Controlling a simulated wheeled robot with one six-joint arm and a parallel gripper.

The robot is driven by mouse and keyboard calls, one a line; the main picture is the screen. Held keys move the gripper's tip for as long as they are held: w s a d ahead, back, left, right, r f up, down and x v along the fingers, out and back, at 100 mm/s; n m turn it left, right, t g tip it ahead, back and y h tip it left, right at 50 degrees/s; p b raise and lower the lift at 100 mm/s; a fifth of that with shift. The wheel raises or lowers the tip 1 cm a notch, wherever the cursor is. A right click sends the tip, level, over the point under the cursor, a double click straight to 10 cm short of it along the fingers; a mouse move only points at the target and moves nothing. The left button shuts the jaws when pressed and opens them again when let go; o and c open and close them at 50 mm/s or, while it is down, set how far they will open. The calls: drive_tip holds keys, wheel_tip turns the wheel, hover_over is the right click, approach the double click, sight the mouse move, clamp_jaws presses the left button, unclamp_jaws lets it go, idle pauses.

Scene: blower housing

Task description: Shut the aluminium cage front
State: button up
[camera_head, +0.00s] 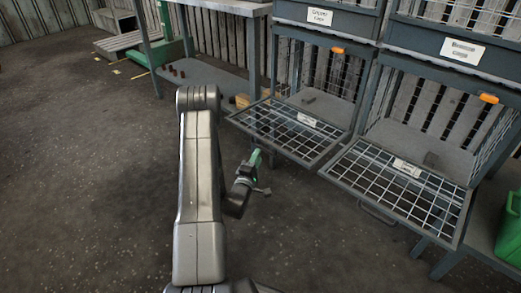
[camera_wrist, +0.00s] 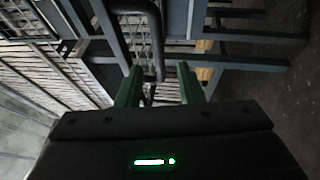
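Two wire-mesh cage fronts hang open, folded down and outward: a left front (camera_head: 290,133) and a right front (camera_head: 400,190), each with a small white tag. The sign above the left cage (camera_head: 320,16) and the longer sign above the right cage (camera_head: 462,50) are too blurred to read surely, so I cannot tell which is aluminium. My gripper (camera_head: 256,157) is low, just left of and below the left front. In the wrist view its green fingers (camera_wrist: 160,88) are apart and empty, with a dark bar handle (camera_wrist: 157,45) just beyond and roughly between them. Contact is not visible.
An orange tab (camera_head: 489,98) is on the right cage's frame. A grey bench (camera_head: 215,75) stands behind, a green bin (camera_head: 509,230) at right.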

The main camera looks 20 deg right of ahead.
sight(262, 148)
drive_tip(key=b+x, duration=0.1)
drive_tip(key=x, duration=0.4)
drive_tip(key=shift+w+d+r, duration=0.15)
drive_tip(key=shift+w+d, duration=0.05)
drive_tip(key=shift+d, duration=0.1)
clamp_jaws()
